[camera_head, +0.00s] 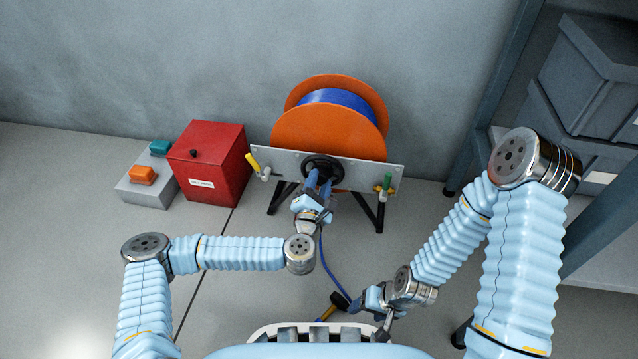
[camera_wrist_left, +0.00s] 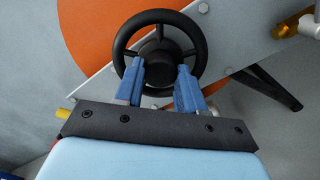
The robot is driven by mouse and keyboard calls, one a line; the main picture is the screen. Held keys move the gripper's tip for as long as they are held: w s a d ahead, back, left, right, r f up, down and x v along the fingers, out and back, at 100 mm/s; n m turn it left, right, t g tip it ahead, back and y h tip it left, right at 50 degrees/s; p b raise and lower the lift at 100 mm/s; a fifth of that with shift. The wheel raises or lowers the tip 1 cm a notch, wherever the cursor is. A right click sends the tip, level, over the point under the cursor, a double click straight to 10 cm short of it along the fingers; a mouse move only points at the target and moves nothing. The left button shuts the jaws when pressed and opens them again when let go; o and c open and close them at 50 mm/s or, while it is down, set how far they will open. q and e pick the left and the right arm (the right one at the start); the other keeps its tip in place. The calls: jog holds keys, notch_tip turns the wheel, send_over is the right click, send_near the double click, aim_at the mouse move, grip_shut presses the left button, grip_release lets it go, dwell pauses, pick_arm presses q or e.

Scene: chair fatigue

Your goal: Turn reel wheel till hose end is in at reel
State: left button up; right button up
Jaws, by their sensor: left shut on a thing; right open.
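The reel (camera_head: 325,130) is an orange drum with blue hose wound on it, standing by the wall behind a grey plate. Its black spoked wheel (camera_head: 322,168) is at the plate's front and fills the middle of the left wrist view (camera_wrist_left: 123,50). My left gripper (camera_head: 319,183) is shut on the wheel; its blue fingers (camera_wrist_left: 162,82) sit at either side of the hub, over the lower rim. A blue hose (camera_head: 330,270) runs from below the reel to a black and yellow end (camera_head: 328,311) on the floor. My right gripper (camera_head: 362,301) is open and empty beside that end, partly covering the view there.
A red box (camera_head: 210,165) and a grey box with orange and teal buttons (camera_head: 148,178) stand left. A shelf with grey crates (camera_head: 590,75) stands right.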

pick_arm(q)
jog(key=shift+c, duration=0.2)
jog(key=shift+r+m+p, duration=0.15)
jog(key=shift+m+p, duration=0.6)
jog(key=shift+m, duration=0.05)
jog(key=shift+m+p, duration=0.9)
jog(key=shift+m, duration=0.3)
jog(key=m+p, duration=0.1)
jog(key=m, duration=0.1)
jog(key=shift+m, duration=0.4)
jog(key=m+p, duration=0.1)
jog(key=m, duration=0.2)
jog(key=shift+m+p, duration=0.3)
jog(key=m, duration=0.3)
jog(key=shift+m, duration=0.3)
jog(key=shift+f+m+p, duration=0.2)
jog(key=shift+m+p, duration=0.1)
jog(key=shift+m, duration=1.6)
